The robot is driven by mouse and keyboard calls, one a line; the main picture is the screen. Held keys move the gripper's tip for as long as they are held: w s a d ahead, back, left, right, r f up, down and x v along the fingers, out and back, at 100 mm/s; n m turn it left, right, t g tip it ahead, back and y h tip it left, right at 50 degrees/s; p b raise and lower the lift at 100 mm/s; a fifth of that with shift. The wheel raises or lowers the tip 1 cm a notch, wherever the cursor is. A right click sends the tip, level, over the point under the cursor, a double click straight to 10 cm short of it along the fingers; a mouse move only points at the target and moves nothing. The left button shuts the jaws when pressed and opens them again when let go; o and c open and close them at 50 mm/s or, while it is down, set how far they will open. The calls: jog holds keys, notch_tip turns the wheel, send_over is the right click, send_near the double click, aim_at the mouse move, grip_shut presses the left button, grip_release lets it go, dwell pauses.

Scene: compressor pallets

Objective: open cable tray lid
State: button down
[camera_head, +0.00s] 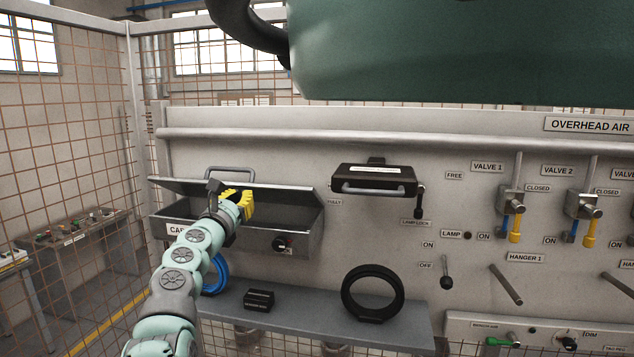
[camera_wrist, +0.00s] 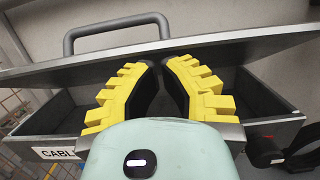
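The cable tray (camera_head: 303,232) is a grey metal box on the panel at left, with a "CABL..." label and a black knob on its front. Its lid (camera_head: 290,190) is raised part way and tilted, leaving a gap over the tray's front; the lid also shows in the wrist view (camera_wrist: 230,45). A grey bar handle (camera_wrist: 115,28) stands on the lid. My gripper (camera_head: 240,197), with yellow ridged fingers, is in the gap under the lid. In the wrist view its fingertips (camera_wrist: 163,64) are close together near the lid's underside, with nothing seen between them. Whether they touch the lid is unclear.
A black lamp (camera_head: 375,178) with a handle is to the right of the tray. Below, a shelf (camera_head: 330,325) carries a black ring (camera_head: 373,292) and a black block (camera_head: 259,299). A large green body (camera_head: 450,60) hangs overhead. Mesh fencing is at left.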

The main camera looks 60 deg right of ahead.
jog(key=shift+s+d+r, duration=0.1)
jog(key=shift+d+r, duration=0.1)
jog(key=shift+d, duration=0.05)
